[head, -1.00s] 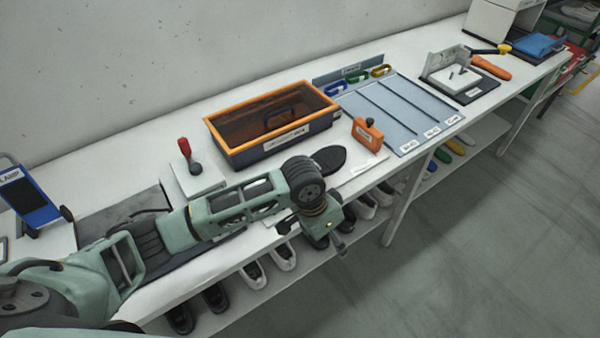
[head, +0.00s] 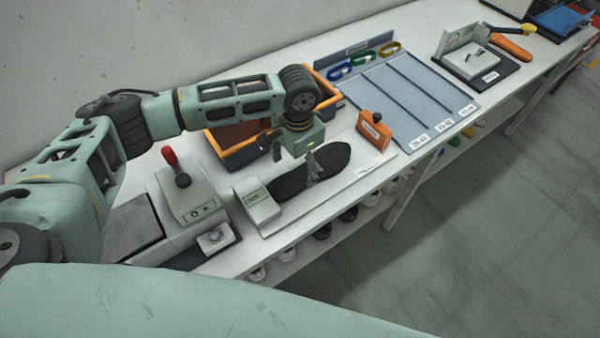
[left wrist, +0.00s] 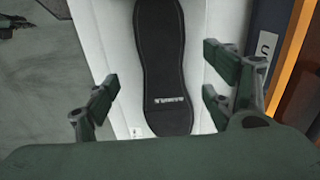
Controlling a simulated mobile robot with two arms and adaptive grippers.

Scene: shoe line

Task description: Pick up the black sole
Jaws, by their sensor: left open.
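The black sole (head: 289,185) lies flat on a white board on the bench in the head view. In the left wrist view the sole (left wrist: 163,65) runs lengthwise between my fingers, with a small pale label near its lower end. My left gripper (head: 312,178) is over the sole's middle, pointing down. In the left wrist view my left gripper (left wrist: 160,100) is open, with one finger pair on each side of the sole and clear gaps to it. Part of the sole is hidden behind my fingers in the head view. My right gripper is not in view.
An orange-rimmed dark box (head: 235,160) stands behind the sole. A small grey device (head: 257,207) is at the sole's left end, and an orange block (head: 374,131) is to its right. A red-knobbed unit (head: 190,195) stands farther left. A blue-grey rack (head: 410,95) lies at right.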

